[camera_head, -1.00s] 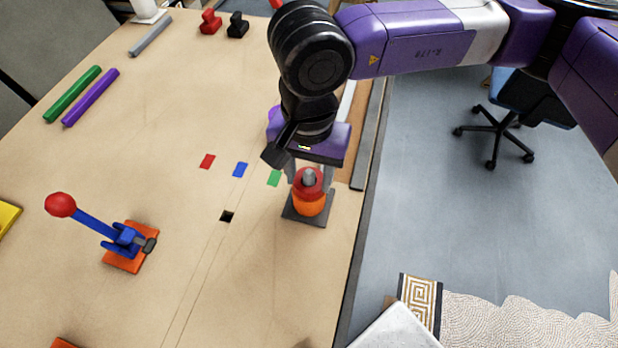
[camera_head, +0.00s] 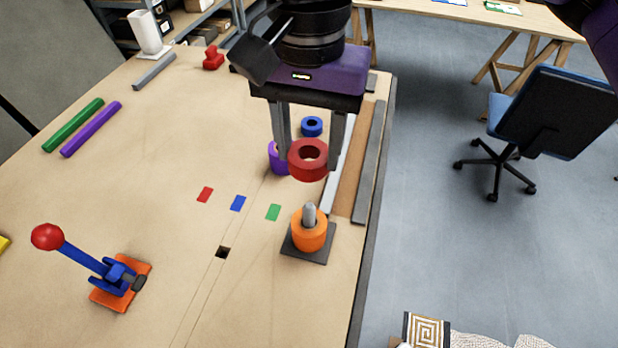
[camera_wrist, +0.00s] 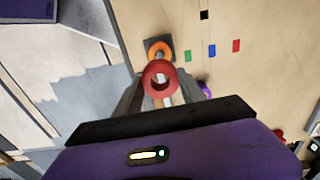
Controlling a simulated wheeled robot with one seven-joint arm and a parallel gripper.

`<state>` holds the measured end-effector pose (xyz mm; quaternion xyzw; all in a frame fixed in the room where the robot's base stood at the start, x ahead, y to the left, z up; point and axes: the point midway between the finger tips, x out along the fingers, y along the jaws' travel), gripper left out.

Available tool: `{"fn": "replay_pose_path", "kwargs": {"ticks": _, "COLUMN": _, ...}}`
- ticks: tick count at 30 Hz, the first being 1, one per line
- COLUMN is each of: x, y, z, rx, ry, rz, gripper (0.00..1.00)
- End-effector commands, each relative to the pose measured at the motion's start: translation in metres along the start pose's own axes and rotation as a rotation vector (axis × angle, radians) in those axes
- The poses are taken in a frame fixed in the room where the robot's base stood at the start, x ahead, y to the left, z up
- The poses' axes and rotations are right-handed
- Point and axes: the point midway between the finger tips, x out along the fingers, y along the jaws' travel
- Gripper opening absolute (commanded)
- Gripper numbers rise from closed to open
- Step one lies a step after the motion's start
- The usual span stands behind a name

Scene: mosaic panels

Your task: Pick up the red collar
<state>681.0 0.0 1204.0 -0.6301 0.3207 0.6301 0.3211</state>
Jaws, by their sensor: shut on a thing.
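The red collar (camera_head: 308,160) is a thick ring, held in the air between the fingers of my gripper (camera_head: 308,158). It is above and a little behind the orange collar (camera_head: 309,237) in the head view, apart from the post. The orange collar sits around a grey post (camera_head: 309,214) on a dark square base (camera_head: 295,250). In the wrist view the red collar (camera_wrist: 159,77) is between my fingertips (camera_wrist: 160,85), with the orange collar (camera_wrist: 160,52) beyond it.
A blue ring (camera_head: 312,126) and a purple ring (camera_head: 277,158) are on the table behind the red collar. A lever with a red ball (camera_head: 47,237) stands at left. Red, blue and green patches (camera_head: 273,212) mark the table, near a small square hole (camera_head: 223,252).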

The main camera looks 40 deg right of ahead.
Motion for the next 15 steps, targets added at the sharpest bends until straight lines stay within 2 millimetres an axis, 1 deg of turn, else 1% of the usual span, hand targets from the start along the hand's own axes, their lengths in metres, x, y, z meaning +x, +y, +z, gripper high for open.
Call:
{"fn": "replay_pose_path", "kwargs": {"ticks": 1, "x": -0.01, "y": -0.001, "z": -0.001, "rx": 0.002, "ry": 0.004, "rz": -0.001, "gripper": 0.0}}
{"fn": "replay_pose_path", "kwargs": {"ticks": 3, "x": -0.023, "y": 0.0, "z": -0.001, "rx": 0.001, "ry": 0.003, "rz": -0.001, "gripper": 0.0}}
{"fn": "replay_pose_path", "kwargs": {"ticks": 6, "x": -0.037, "y": 0.0, "z": -0.001, "rx": 0.002, "ry": 0.002, "rz": -0.001, "gripper": 0.0}}
{"fn": "replay_pose_path", "kwargs": {"ticks": 15, "x": -0.061, "y": 0.0, "z": 0.0, "rx": 0.0, "ry": 0.001, "rz": -0.001, "gripper": 0.0}}
